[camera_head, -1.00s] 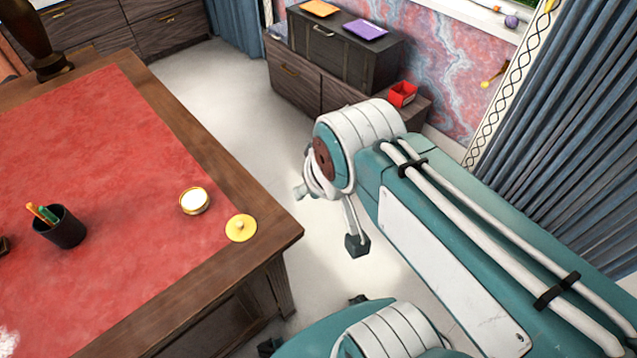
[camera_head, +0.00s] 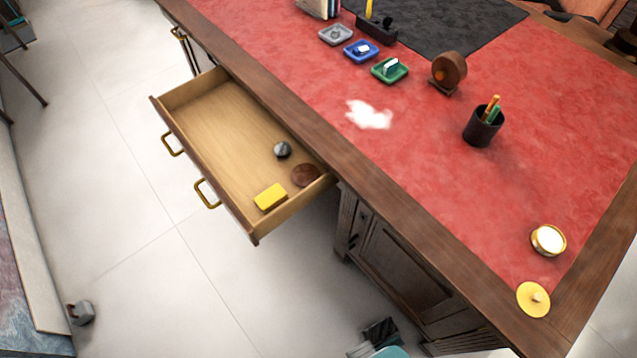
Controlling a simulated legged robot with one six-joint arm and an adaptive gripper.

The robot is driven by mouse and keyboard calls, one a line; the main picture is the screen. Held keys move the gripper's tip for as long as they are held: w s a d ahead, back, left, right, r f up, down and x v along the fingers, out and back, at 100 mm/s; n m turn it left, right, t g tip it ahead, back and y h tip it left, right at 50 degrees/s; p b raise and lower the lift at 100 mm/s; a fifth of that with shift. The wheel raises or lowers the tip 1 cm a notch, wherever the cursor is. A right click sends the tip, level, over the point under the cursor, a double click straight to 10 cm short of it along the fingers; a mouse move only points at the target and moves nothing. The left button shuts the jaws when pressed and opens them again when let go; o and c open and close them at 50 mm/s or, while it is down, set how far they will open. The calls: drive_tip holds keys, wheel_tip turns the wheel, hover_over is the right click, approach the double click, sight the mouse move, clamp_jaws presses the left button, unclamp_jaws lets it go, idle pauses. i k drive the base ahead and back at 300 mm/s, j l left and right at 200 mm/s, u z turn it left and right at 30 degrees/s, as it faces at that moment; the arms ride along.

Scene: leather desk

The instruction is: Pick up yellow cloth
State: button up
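A small yellow block-shaped thing (camera_head: 270,197) lies in the open desk drawer, near its front right corner. It is the likeliest match for the yellow cloth, but at this size I cannot tell whether it is folded cloth. A dark part with a bit of teal, which looks like my gripper (camera_head: 382,333), shows at the bottom edge, cut off by the frame. It is apart from the drawer, below and to the right of it. I cannot see its fingers clearly, or whether it holds anything.
The open drawer (camera_head: 215,118) also holds a grey round thing (camera_head: 283,149) and a brown disc (camera_head: 305,175). The red desk top (camera_head: 420,170) bears a pen cup (camera_head: 484,128), small coloured trays, a round tin (camera_head: 548,240) and a yellow lid (camera_head: 533,299).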

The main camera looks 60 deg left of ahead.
sight(267, 201)
drive_tip(key=u, duration=2.9)
